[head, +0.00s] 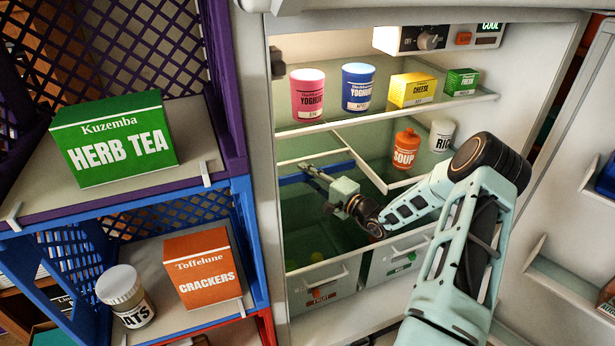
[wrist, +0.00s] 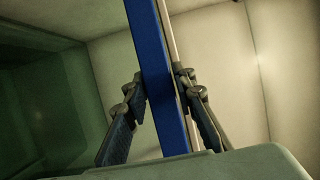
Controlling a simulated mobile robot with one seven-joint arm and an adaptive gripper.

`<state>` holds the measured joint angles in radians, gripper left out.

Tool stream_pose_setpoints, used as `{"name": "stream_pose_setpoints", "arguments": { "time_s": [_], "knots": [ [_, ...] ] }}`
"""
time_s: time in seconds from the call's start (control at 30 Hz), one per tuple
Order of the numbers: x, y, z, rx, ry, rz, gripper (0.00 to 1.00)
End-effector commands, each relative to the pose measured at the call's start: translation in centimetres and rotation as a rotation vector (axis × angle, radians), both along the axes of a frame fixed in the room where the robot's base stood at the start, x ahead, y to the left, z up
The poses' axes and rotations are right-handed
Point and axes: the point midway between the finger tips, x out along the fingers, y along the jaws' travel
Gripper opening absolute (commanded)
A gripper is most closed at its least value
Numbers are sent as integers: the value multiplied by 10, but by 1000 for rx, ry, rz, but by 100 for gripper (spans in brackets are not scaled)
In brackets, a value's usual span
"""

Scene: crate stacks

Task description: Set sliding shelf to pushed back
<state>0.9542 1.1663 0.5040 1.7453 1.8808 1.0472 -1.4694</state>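The sliding shelf has a blue front edge (head: 291,179) and sits in the left half of the fridge, below the fixed upper shelf. In the wrist view its blue edge bar (wrist: 160,90) runs upright between my fingers. My gripper (head: 311,172) reaches into the fridge from the right. In the wrist view the gripper (wrist: 160,80) has one fingertip against each side of the bar, so it appears shut on the shelf edge. No items show on the sliding shelf. My wrist partly hides the area below its right end.
The upper shelf (head: 390,115) holds yoghurt cups and small boxes. An orange soup container (head: 405,148) and a white cup (head: 442,135) stand right of the sliding shelf. Drawers (head: 325,284) lie below. Crates (head: 250,230) stand left; the open door (head: 570,200) is right.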

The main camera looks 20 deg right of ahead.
Motion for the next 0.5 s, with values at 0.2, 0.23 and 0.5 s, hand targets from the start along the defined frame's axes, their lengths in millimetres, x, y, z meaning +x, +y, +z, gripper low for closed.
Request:
{"name": "stream_pose_setpoints", "arguments": {
  "time_s": [0.2, 0.23, 0.5],
  "knots": [
    [0, 0, 0, 0, 0, 0, 40],
    [0, 0, 0, 0, 1, 0, 40],
    [-9, -5, -1, -2, 1, -2, 40]
  ]
}}
